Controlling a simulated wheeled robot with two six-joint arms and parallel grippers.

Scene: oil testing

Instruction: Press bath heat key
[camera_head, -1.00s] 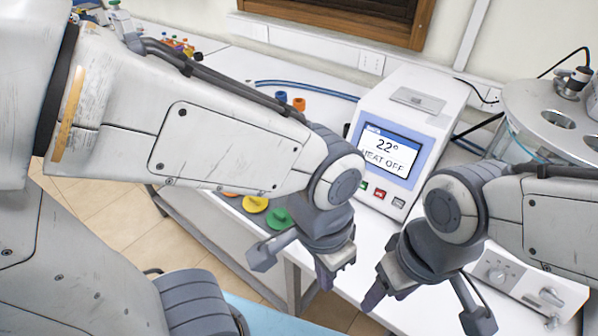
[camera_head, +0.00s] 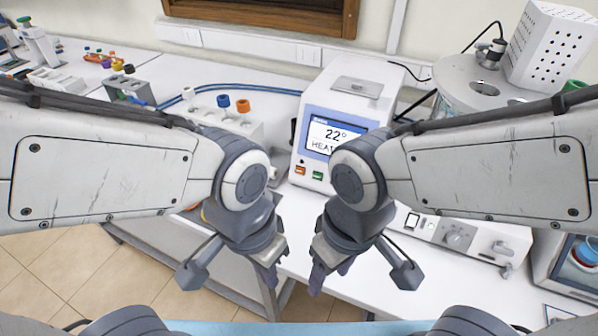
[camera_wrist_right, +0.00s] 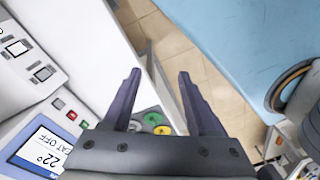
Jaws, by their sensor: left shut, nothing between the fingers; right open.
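The white bath controller (camera_head: 345,98) stands on the bench behind my grippers. Its blue-framed screen (camera_head: 322,134) reads 22° and part of HEAT; my right arm covers the rest. An orange key (camera_head: 300,170) and a green key (camera_head: 318,175) show below the screen. In the right wrist view the screen (camera_wrist_right: 40,146) reads HEAT OFF, with small keys (camera_wrist_right: 72,115) beside it. My left gripper (camera_head: 268,276) is shut and empty, in front of the bench. My right gripper (camera_head: 325,276) is open and empty, just right of it; its parted fingers show in the wrist view (camera_wrist_right: 160,76). Both are apart from the keys.
A rack with coloured-cap tubes (camera_head: 233,116) stands left of the controller. A round metal bath (camera_head: 470,88) is behind right, and a low white unit with a knob (camera_head: 458,236) is in front right. Bare white bench top (camera_head: 300,222) lies between grippers and controller.

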